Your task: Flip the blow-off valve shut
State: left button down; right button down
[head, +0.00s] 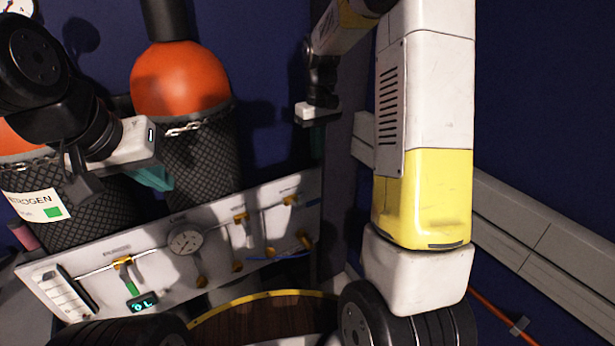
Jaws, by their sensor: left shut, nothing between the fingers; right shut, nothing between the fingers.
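A white valve panel (218,238) stands tilted at the lower left. It carries several small yellow valves. One at the left (122,263) has a green handle hanging down; others sit at the upper right, such as one (240,217) and another (289,201). The labels are too small to read, so I cannot tell which is the blow-off valve. My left gripper (155,179) is shut and empty, above and behind the panel's left half in the picture, in front of a cylinder. My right gripper (318,140) is shut and empty, above the panel's right end, pointing down. Neither visibly touches a valve.
Orange-topped gas cylinders (180,80) in black mesh stand behind the panel; one bears a nitrogen label (38,205). A round gauge (185,240) and a small digital display (142,304) sit on the panel. A yellow-rimmed round wooden surface (265,318) lies below. Grey rails (545,245) line the right wall.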

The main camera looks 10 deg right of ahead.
aim_at(319, 198)
jog(key=f, duration=1.4)
jog(key=shift+s+a, duration=0.1)
jog(key=shift+a, duration=0.1)
jog(key=shift+d+f+g+y, duration=0.45)
jog(key=shift+f+y, duration=0.25)
jog(key=shift+y, duration=0.4)
jog(key=f+y, duration=0.1)
jog(key=g+y, duration=0.1)
jog(key=f+y, duration=0.1)
jog(key=y, duration=0.1)
jog(key=shift+w+d+f+g, duration=0.2)
jog(key=shift+f+g, duration=0.05)
jog(key=shift+f, duration=0.05)
jog(key=s+a+f+g+y, duration=0.1)
jog(key=a+f+g+y, duration=0.2)
jog(key=f+y, duration=0.2)
jog(key=shift+f+y, duration=0.35)
jog(key=shift+y, duration=1.25)
jog(key=shift+s+a+f, duration=0.1)
jog(key=shift+a, duration=0.1)
